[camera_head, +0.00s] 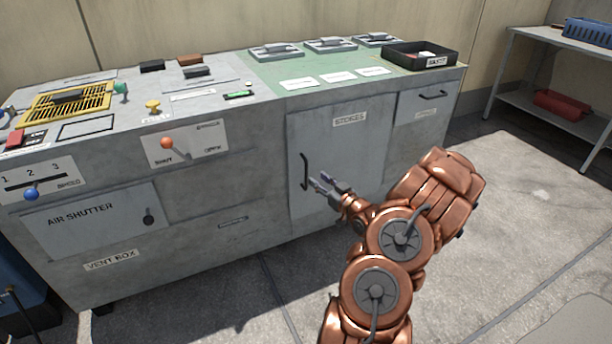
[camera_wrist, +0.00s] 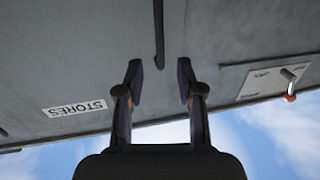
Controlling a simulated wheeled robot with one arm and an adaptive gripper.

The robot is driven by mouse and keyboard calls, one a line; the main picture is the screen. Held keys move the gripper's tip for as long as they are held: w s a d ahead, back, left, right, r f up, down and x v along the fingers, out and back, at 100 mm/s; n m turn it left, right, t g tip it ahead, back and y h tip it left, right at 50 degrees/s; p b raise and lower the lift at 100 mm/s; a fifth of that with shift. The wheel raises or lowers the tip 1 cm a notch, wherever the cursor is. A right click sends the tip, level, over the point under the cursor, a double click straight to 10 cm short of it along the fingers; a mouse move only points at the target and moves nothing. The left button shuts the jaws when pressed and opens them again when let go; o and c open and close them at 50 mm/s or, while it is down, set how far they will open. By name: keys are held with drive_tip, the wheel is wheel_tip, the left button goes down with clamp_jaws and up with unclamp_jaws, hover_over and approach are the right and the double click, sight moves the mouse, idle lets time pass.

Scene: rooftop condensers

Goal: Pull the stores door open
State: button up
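The stores door (camera_head: 345,145) is a grey panel in the cabinet front with a "STORES" label near its top. It looks closed, flush with the front. Its dark upright bar handle (camera_head: 304,171) is on the door's left side. My gripper (camera_head: 318,184) is just right of the handle in the head view, fingers pointing at it. In the wrist view, which is upside down, the fingers of my gripper (camera_wrist: 160,80) are apart with a gap between them. The handle (camera_wrist: 159,35) shows beyond the fingertips, in line with the gap. The door (camera_wrist: 85,60) fills the left side there.
Left of the door are an "AIR SHUTTER" panel (camera_head: 95,218) and an orange-knobbed lever (camera_head: 167,143). A black tray (camera_head: 420,55) sits on the green top. The floor before the cabinet (camera_head: 230,300) is clear; a shelf table (camera_head: 560,50) stands far right.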

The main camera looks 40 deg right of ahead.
drive_tip(key=b, duration=0.2)
hover_over(306, 187)
drive_tip(key=s, duration=0.2)
drive_tip(key=shift+w+d, duration=0.25)
drive_tip(key=shift+w, duration=0.95)
drive_tip(key=shift+c, duration=0.3)
clamp_jaws()
